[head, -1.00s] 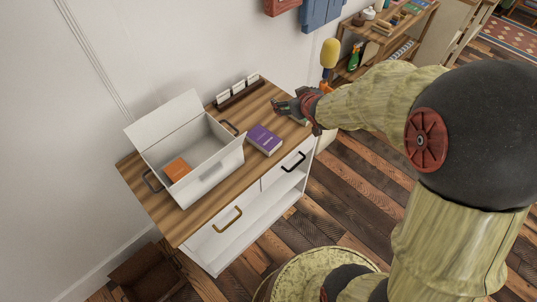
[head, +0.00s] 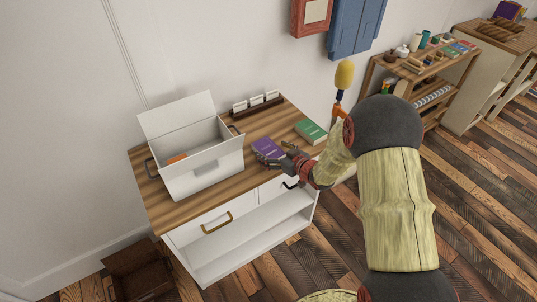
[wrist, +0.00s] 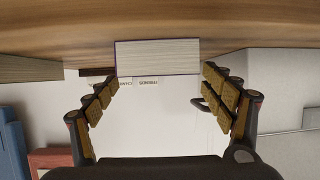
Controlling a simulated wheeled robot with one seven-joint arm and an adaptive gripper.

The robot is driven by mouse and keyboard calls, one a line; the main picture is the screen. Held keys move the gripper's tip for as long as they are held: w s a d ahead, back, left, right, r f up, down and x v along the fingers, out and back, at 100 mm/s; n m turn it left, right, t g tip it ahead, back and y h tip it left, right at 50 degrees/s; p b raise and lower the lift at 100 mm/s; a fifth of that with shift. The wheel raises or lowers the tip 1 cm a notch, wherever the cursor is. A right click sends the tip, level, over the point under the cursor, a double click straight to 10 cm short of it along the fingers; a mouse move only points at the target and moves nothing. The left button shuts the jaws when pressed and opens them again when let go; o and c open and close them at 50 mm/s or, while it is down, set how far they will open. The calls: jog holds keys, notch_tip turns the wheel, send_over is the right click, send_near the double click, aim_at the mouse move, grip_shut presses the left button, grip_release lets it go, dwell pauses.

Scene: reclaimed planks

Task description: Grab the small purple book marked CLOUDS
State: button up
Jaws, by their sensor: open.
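The small purple book (head: 266,149) lies flat on the wooden top of the cabinet, near its front edge. Its cover print is too small to read. In the wrist view, which is upside down, the book (wrist: 157,56) shows as a pale page block with thin purple cover edges, ahead of and between my fingers. My gripper (head: 285,157) is at the book's right end, low over the top. Its fingers (wrist: 160,80) are spread with nothing held; whether they touch the book cannot be told.
A white open box (head: 205,172) with an orange thing (head: 177,159) inside stands left of the book. A green book (head: 311,131) lies to the right, close to my gripper. A card holder (head: 258,106) stands at the back against the wall.

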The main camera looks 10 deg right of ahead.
aim_at(269, 149)
jog(key=b+x, duration=0.1)
jog(key=x, duration=0.2)
jog(key=shift+w+f, duration=0.1)
jog(key=shift+f, duration=0.2)
jog(key=shift+r, duration=0.1)
jog(key=c, duration=0.3)
jog(key=c, duration=1.1)
